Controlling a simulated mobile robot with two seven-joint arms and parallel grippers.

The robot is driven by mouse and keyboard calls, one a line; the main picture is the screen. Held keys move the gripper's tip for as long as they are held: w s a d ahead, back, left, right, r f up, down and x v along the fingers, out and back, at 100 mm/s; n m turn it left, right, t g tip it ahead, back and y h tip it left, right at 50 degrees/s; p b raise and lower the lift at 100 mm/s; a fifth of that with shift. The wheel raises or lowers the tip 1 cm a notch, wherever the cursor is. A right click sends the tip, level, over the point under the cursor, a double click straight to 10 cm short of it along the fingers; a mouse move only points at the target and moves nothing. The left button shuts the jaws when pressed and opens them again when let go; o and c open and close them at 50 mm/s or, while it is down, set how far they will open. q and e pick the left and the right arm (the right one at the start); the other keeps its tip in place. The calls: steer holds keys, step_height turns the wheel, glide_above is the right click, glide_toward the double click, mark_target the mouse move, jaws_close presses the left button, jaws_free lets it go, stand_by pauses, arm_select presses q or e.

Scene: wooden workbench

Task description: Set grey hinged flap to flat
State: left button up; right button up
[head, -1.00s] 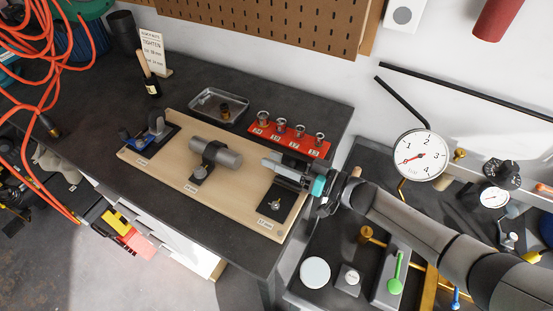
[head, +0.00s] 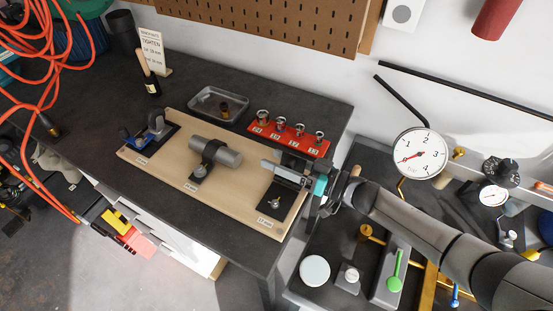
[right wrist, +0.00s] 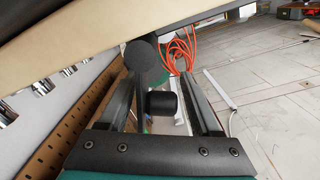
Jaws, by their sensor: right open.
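A wooden board (head: 232,205) on the bench carries three fixtures. At its right end is a black base plate (head: 272,208) with a small metal knob. A dark upright piece (head: 296,160) stands behind my gripper there; I take it for the hinged flap, partly hidden. My right gripper (head: 272,173) is open at this fixture, its fingers pointing left. In the right wrist view, the gripper (right wrist: 160,95) shows spread fingers, with a thin dark piece (right wrist: 145,90) between them. Whether either finger touches it I cannot tell. My left gripper is not seen.
A grey cylinder (head: 222,152) in a black clamp stands just left of my fingers. A blue-handled fixture (head: 150,130) is at the board's left. A red strip of metal sockets (head: 290,137) and a metal tray (head: 218,103) lie behind the board.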

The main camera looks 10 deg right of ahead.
steer(key=b+v, duration=0.1)
steer(key=v, duration=1.3)
steer(key=shift+s+d, duration=0.25)
steer(key=shift+d, duration=0.05)
